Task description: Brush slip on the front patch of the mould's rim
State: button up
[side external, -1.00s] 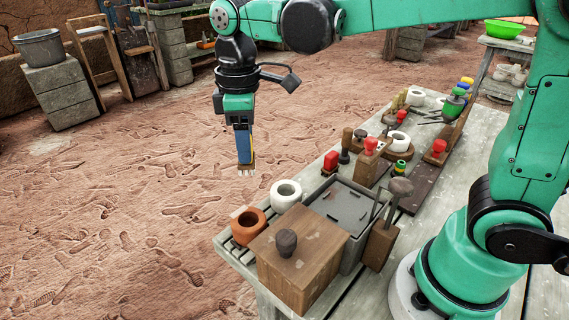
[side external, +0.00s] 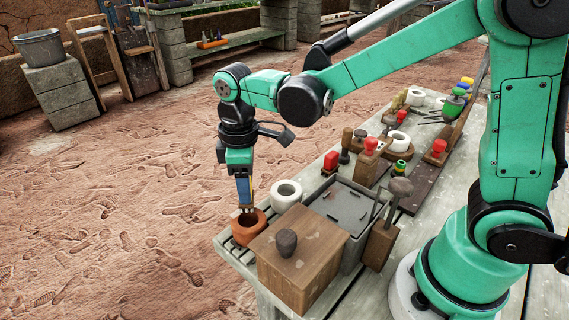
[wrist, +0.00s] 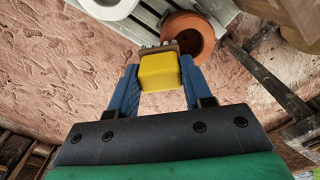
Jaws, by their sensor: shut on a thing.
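My gripper (side external: 244,198) is shut on a brush with a yellow block handle (wrist: 160,72), a brown band and pale bristle tufts. The gripper points down, and the brush end is over the terracotta pot (side external: 240,236) at the bench's near left corner. In the wrist view the pot (wrist: 206,36) is just beyond the bristles, which overlap its rim on the left. I cannot tell whether they touch it. A thick white ring (side external: 286,188), which looks like the mould, stands right behind the pot. It is partly cut off in the wrist view (wrist: 108,6).
A wooden box with a dark knob (side external: 302,262) stands right of the pot. A grey lidded bin (side external: 345,208) is behind it. Stamps, more white rings (side external: 397,141) and tools crowd the bench farther back. Open ground lies to the left.

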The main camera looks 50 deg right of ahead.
jog(key=shift+a+f, duration=0.1)
jog(key=shift+a, duration=2.3)
jog(key=shift+d, duration=2.85)
jog(key=shift+r, duration=4)
